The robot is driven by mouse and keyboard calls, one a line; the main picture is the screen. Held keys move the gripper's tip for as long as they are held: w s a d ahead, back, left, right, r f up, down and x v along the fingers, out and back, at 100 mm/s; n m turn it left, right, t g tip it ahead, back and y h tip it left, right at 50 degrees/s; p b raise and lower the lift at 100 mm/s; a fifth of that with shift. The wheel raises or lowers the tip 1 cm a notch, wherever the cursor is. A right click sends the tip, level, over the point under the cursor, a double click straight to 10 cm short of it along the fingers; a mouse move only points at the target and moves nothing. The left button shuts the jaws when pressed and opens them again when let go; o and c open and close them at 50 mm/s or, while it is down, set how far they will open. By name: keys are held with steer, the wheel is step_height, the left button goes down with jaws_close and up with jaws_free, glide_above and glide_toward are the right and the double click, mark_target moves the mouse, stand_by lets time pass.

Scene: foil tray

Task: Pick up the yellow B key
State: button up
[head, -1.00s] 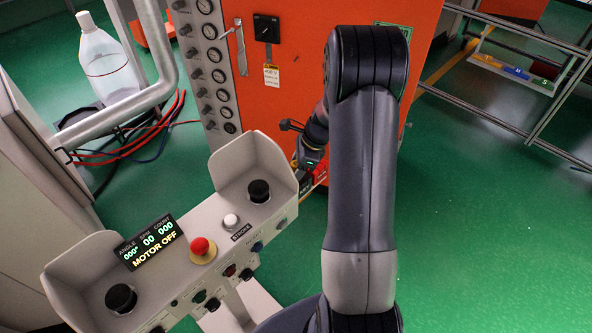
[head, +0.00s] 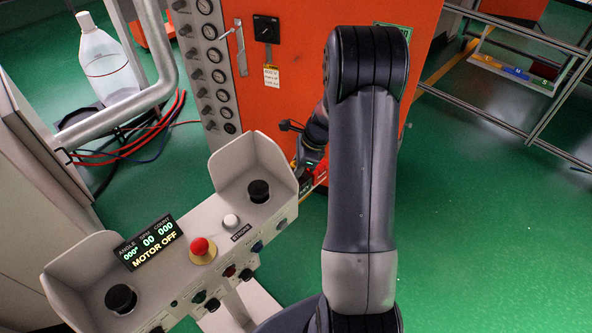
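My gripper (head: 310,165) is beyond the control console, low in front of the orange cabinet, partly hidden by my arm. It is small and dark here, and I cannot tell whether its fingers are open or shut. A red item (head: 320,172) shows right beside it, with small green and yellowish patches close by. I cannot make out a yellow B key there with certainty. At the far right a pale strip carries a yellow piece (head: 489,60), a blue piece (head: 515,72) and a green piece (head: 541,82); their letters are too small to read.
The grey console (head: 215,245) has black knobs, a red mushroom button (head: 199,246) and a display reading MOTOR OFF. The orange cabinet (head: 300,100) stands behind my gripper. A metal frame (head: 560,110) is at the right.

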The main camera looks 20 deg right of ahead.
step_height(320, 180, up, 24)
steer(key=p, duration=0.5)
steer(key=shift+f, duration=0.2)
stand_by(0.7)
